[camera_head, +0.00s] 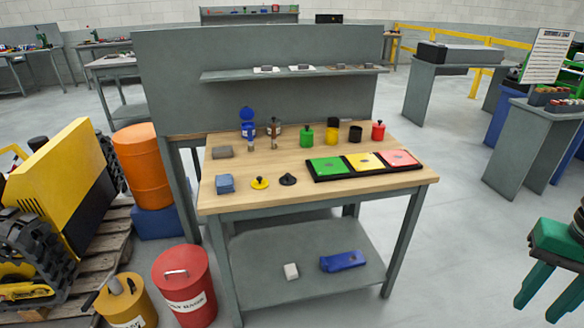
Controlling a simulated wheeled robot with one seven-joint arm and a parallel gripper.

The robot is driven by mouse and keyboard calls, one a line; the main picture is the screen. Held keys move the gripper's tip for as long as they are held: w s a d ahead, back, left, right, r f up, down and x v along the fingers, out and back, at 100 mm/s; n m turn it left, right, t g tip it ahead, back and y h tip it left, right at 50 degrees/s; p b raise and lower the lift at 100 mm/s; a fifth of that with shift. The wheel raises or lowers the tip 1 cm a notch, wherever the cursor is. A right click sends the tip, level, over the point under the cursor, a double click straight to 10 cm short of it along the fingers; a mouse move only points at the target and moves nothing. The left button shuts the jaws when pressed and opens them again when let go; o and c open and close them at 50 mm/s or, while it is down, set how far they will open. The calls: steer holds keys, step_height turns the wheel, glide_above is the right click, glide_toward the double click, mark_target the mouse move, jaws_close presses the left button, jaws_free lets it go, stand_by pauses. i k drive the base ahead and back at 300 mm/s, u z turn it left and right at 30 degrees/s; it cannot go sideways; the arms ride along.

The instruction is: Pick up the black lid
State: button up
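The black lid (288,179) is a small round disc with a raised knob. It lies on the wooden top of the workbench (235,200), near the front edge. A similar yellow lid (260,183) lies just to its left. My gripper (540,306) appears at the lower right edge as a green body with two fingers pointing down. The fingers are apart, with nothing seen between them. It is well to the right of the bench, far from the black lid. The right side of the gripper is cut off by the frame.
A black tray (316,178) with green, yellow and red panels lies right of the lid. Blue pads (225,184) lie to the left. Several small jars stand behind, including an open black one (355,134). Red (185,285) and orange (143,166) drums stand left of the bench.

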mark_target(287, 180)
steer(key=u, duration=0.4)
steer(key=i, duration=0.95)
steer(key=u, duration=0.85)
steer(key=i, duration=0.3)
steer(key=u, duration=0.25)
